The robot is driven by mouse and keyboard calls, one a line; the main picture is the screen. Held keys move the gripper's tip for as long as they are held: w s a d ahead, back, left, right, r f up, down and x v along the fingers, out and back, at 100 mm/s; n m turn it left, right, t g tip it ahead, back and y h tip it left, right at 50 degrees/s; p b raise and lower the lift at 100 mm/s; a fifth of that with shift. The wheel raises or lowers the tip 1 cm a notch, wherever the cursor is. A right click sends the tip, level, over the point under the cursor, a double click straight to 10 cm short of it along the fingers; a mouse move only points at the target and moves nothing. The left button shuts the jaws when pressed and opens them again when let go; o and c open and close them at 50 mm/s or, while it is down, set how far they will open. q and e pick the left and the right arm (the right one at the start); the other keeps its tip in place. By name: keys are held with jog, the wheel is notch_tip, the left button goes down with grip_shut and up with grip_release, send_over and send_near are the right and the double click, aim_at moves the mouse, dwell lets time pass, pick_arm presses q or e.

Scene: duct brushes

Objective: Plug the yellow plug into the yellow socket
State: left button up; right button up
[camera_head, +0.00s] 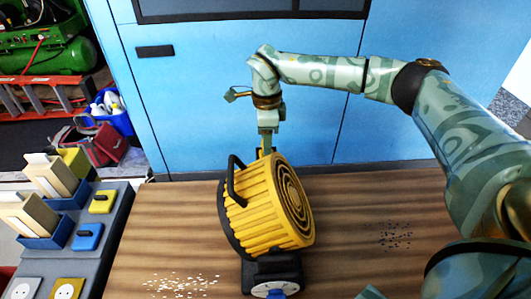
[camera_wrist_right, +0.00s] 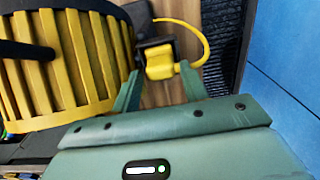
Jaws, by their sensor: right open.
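The yellow plug (camera_wrist_right: 160,66) has a dark part at its far end and a curved yellow cable. It shows in the right wrist view, between the fingertips of my right gripper (camera_wrist_right: 159,78). The gripper is open; I cannot tell whether a finger touches the plug. In the head view my right gripper (camera_head: 266,146) points down just behind the yellow ribbed drum (camera_head: 262,215), which hides most of the plug. The yellow socket (camera_head: 67,289), a white round face on a yellow plate, is at the lower left on the grey panel. My left gripper is not in view.
The drum has a black handle (camera_head: 232,180) and a dark base with a white round face (camera_head: 269,289). The grey panel (camera_head: 119,215) also carries a white socket (camera_head: 23,289), yellow and blue pads and box holders. The wooden table (camera_head: 345,205) is mostly clear on the right. Blue cabinets stand behind.

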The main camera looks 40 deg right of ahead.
notch_tip(320, 180, down, 3)
jog(key=shift+r+b, duration=0.1)
jog(key=shift+b, duration=0.2)
jog(key=shift+r, duration=0.1)
jog(key=c, duration=0.7)
